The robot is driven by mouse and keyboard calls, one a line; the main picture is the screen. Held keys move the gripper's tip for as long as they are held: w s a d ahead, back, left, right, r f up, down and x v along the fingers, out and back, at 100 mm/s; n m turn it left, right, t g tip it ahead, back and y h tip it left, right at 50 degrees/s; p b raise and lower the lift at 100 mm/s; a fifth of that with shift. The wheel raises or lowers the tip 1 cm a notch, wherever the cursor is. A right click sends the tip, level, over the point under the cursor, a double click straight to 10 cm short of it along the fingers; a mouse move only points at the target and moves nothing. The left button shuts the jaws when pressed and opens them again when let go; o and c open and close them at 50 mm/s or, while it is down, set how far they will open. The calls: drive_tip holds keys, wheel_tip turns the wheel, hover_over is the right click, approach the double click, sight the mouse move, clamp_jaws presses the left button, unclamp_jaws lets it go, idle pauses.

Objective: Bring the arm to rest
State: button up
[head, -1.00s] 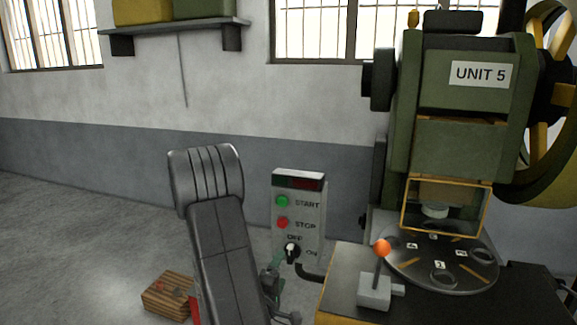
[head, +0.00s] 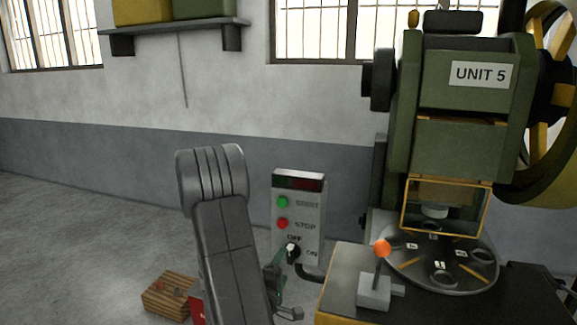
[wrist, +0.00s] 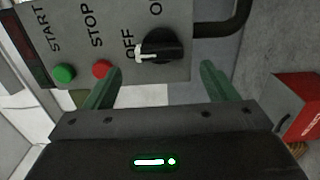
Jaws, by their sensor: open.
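My gripper (head: 283,290) is in the lower middle of the head view, in front of and below the control box; my arm hides part of it. In the wrist view my gripper (wrist: 160,80) shows two green fingers spread apart with nothing between them. A black rotary knob (wrist: 160,46) with a white pointer lies beyond the fingers, and no contact shows. The pointer is on the OFF side. The knob also shows in the head view (head: 292,252).
The grey control box (head: 308,222) carries a green START button (head: 282,202) and a red STOP button (head: 283,224). The press (head: 465,100), its round table (head: 400,268) and an orange-knobbed lever (head: 382,248) stand at right. A wooden crate (head: 166,298) sits on the floor. Open floor lies left.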

sight(290, 256)
drive_tip(key=x, duration=0.5)
drive_tip(key=shift+w+d, duration=0.15)
drive_tip(key=shift+w, duration=0.05)
drive_tip(key=shift+f+m, duration=0.1)
drive_tip(key=shift+m, duration=0.3)
drive_tip(key=shift+s+m+b, duration=0.1)
drive_tip(key=shift+m+b, duration=0.35)
drive_tip(key=shift+m, duration=0.45)
drive_tip(key=m+b, duration=0.1)
drive_tip(key=m, duration=0.5)
drive_tip(key=shift+m+b, duration=0.3)
drive_tip(key=shift+b, duration=0.1)
drive_tip(key=m, duration=0.4)
drive_tip(key=shift+d+r+m+b, duration=0.1)
drive_tip(key=shift+r+m+b, duration=0.2)
drive_tip(key=shift+m, duration=0.1)
drive_tip(key=shift+s+d+m, duration=0.1)
drive_tip(key=shift+m, duration=1.9)
